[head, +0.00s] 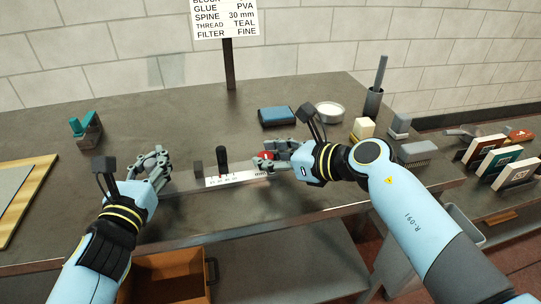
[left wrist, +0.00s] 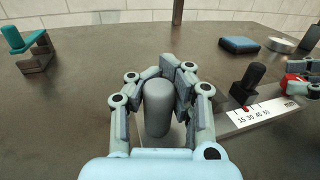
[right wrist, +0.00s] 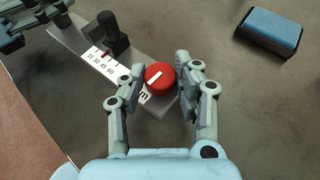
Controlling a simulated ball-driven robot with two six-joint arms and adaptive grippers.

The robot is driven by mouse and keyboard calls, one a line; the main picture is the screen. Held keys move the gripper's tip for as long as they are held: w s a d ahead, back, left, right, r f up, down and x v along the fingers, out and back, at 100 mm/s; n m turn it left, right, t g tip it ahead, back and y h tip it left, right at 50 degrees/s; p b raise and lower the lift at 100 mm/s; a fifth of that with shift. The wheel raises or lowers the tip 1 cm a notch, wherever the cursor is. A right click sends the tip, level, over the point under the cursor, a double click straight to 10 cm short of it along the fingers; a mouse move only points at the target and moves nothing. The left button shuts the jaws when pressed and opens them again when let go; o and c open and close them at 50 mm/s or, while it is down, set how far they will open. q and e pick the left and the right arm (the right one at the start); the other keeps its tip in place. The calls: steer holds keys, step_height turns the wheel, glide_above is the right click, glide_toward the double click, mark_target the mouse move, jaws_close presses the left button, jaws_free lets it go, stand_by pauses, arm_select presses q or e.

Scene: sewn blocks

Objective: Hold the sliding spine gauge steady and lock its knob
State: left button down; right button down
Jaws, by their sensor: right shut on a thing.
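The spine gauge (head: 237,178) lies on the grey table, a bar with a white numbered scale (right wrist: 100,62), a black upright slider (head: 222,157) and a red knob (right wrist: 158,74) with a white mark. My right gripper (head: 268,159) is shut on the red knob, one finger on each side in the right wrist view. My left gripper (head: 158,162) is open at the gauge's left end. In the left wrist view a grey rounded post (left wrist: 157,108) stands between its fingers, with a small gap visible; contact is not clear.
A blue block (head: 277,116) and a round white dish (head: 330,112) stand behind the gauge. A teal-and-dark piece (head: 86,130) stands at the left. Several small blocks and a dark cup (head: 373,102) stand at the right.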

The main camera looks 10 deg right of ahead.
steer(key=m+t+h, duration=0.2)
steer(key=m+h, duration=0.1)
steer(key=shift+s+a, duration=0.15)
steer(key=shift+a, duration=0.05)
steer(key=c, duration=1)
jaws_free()
steer(key=shift+o, duration=0.2)
steer(key=shift+d, duration=0.1)
steer(key=v, duration=1.2)
